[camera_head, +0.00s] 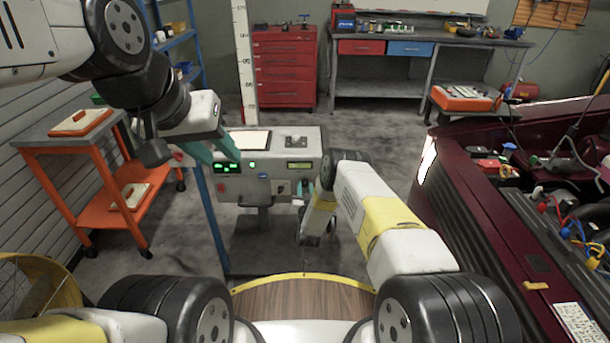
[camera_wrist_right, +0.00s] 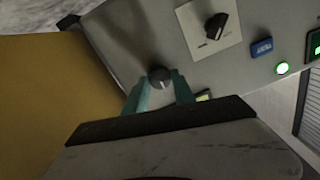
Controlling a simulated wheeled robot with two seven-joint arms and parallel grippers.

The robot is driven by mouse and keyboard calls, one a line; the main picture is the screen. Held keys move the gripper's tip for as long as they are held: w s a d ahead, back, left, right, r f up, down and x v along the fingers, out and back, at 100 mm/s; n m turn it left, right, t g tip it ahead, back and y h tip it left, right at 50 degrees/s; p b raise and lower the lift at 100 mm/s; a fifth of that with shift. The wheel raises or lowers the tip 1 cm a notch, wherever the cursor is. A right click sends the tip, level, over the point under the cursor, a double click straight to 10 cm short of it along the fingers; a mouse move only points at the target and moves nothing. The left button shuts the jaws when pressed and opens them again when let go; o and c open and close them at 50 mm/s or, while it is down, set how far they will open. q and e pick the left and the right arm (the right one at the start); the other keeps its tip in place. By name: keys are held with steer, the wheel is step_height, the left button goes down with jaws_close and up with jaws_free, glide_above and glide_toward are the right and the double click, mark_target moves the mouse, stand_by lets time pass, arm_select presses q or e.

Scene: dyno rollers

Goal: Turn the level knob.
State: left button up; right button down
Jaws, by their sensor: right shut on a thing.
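The grey control console (camera_head: 268,190) stands in the middle of the head view, with lit displays on its front. In the right wrist view, a small round dark knob (camera_wrist_right: 158,74) with a pale pointer mark sits on the console panel. My right gripper (camera_wrist_right: 160,88) has its teal fingers on both sides of this knob and is shut on it. I cannot read a label there.
An orange cart (camera_head: 93,145) stands left. A dark red car (camera_head: 455,180) is right.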

steer(key=m, duration=0.7)
steer(key=shift+m, duration=0.4)
steer(key=m, duration=0.7)
stand_by(0.4)
steer(key=c, duration=1)
jaws_free()
steer(key=shift+c, duration=0.2)
